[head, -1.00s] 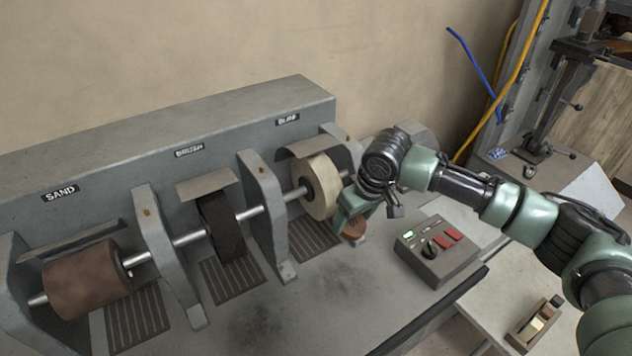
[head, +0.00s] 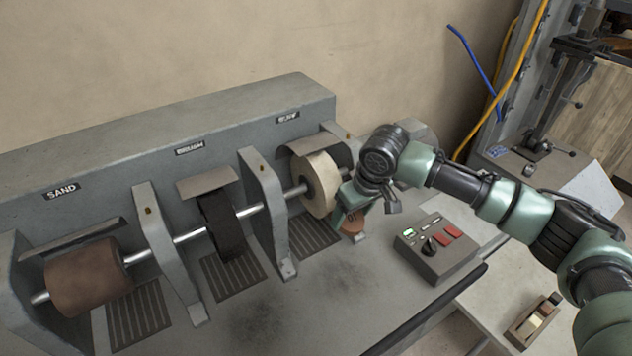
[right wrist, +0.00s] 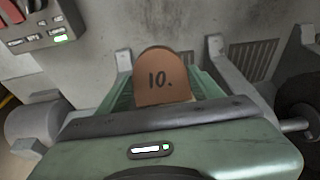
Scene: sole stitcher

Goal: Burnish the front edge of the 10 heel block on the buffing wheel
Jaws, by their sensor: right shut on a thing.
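The brown heel block (right wrist: 164,80), marked "10.", is held between the fingers of my right gripper (right wrist: 165,99). In the head view the heel block (head: 353,224) shows below my right gripper (head: 350,210), just right of the pale buffing wheel (head: 319,185). The gripper overlaps the wheel's right edge there. I cannot tell whether block and wheel touch. The buffing wheel is hidden in the right wrist view. My left gripper is not in view.
The machine also carries a brown sanding drum (head: 88,276) and a black brush wheel (head: 221,224) on one shaft between grey uprights. A control box (head: 437,250) with red buttons stands right of my gripper. The bench front is clear.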

